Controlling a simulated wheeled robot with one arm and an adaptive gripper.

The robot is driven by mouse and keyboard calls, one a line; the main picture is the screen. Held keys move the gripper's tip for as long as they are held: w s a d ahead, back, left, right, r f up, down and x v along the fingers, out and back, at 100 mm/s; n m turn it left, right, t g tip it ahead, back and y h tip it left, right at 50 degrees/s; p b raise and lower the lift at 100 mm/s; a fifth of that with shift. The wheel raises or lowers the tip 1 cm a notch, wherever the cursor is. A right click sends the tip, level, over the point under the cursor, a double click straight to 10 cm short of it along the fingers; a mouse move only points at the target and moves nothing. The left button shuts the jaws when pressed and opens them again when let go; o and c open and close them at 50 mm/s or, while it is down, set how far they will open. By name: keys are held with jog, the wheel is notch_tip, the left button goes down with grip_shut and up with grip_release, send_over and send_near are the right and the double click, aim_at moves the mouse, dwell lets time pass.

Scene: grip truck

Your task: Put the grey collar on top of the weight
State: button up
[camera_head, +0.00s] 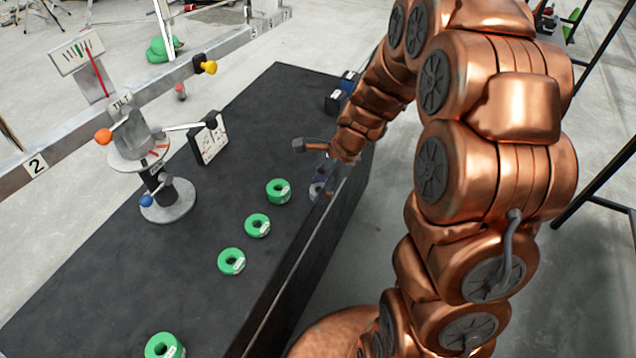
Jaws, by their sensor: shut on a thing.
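My gripper (322,176) is small in view at the right edge of the black table top, partly hidden by my arm's wrist. It is shut on a small grey ring-shaped piece, which looks like the grey collar (317,191). A bit of purple shows just above the grey piece; I cannot tell what it belongs to. Whether the collar touches the table is too small to tell. I cannot clearly make out which thing is the weight. A grey round-based piece (168,205) stands on the table below the tilt head (135,140), well left of my gripper.
Several green rings (257,225) lie in a line on the black table (190,270), left of my gripper. A white card stand (208,140) and small dark boxes (340,95) stand farther back. A long metal rail (90,125) crosses the left side. The table's left middle is clear.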

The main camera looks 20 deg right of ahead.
notch_tip(320, 180, up, 7)
jog(key=p, duration=0.4)
jog(key=shift+p, duration=0.4)
dwell(0.5)
jog(key=shift+w, duration=0.1)
